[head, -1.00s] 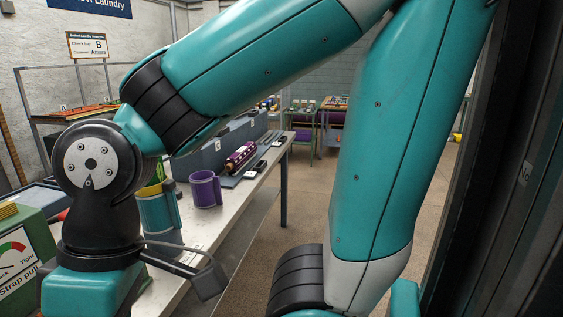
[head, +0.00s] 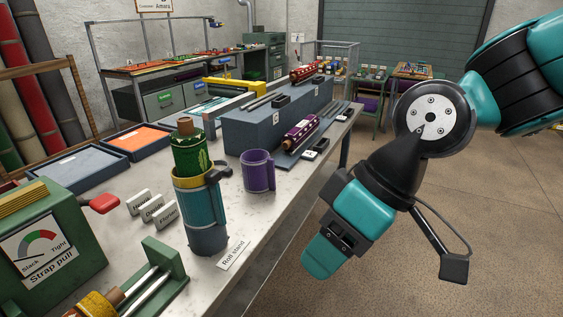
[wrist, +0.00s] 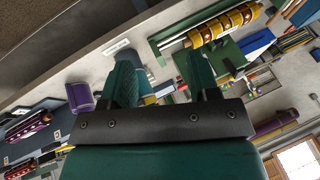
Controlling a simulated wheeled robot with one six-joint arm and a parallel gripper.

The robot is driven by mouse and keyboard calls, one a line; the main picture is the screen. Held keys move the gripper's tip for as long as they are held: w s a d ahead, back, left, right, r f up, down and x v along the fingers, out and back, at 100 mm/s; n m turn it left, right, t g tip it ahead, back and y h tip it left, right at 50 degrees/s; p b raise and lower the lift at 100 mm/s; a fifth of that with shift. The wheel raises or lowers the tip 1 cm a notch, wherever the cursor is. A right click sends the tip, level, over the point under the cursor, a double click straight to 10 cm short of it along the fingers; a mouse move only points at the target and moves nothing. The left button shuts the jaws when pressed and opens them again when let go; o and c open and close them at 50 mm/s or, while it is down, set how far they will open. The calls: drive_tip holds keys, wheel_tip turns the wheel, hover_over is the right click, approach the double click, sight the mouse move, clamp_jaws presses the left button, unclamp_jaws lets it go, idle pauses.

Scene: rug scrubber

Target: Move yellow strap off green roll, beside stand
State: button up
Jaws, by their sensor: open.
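The green roll (head: 190,152), with a brown core, stands upright in the roll stand (head: 207,238) on the bench. A yellow band (head: 196,182), which looks like the yellow strap, circles the roll's lower end at the top of a teal sleeve (head: 198,205). A dark loop sticks out on the sleeve's right. My gripper (head: 322,258) hangs past the bench's front edge, right of the stand and apart from it. In the wrist view my gripper (wrist: 160,82) is open, with nothing clearly held between its teal fingers. The strap is hard to make out there.
A purple cuff (head: 258,172) stands right of the roll. Behind it is a grey-blue block (head: 262,128). A strap pull gauge box (head: 45,245) and a green rack (head: 158,275) are at the left. White label blocks (head: 152,209) stand left of the stand. Bare bench lies before the cuff.

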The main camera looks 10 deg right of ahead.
drive_tip(key=w+a+r+n+t+y+p, duration=0.1)
drive_tip(key=w+a+n+t+y+p, duration=0.1)
drive_tip(key=w+a+y+p, duration=0.65)
drive_tip(key=t+h+p, duration=0.2)
drive_tip(key=t+h, duration=0.1)
drive_tip(key=t, duration=0.3)
approach(216, 175)
drive_tip(key=shift+m, duration=0.3)
drive_tip(key=p+x, duration=0.3)
drive_tip(key=x, duration=0.5)
drive_tip(key=shift+d+f, duration=0.1)
drive_tip(key=shift+f, duration=0.05)
drive_tip(key=shift+x, duration=0.9)
drive_tip(key=c, duration=0.9)
drive_tip(key=shift+c, duration=0.2)
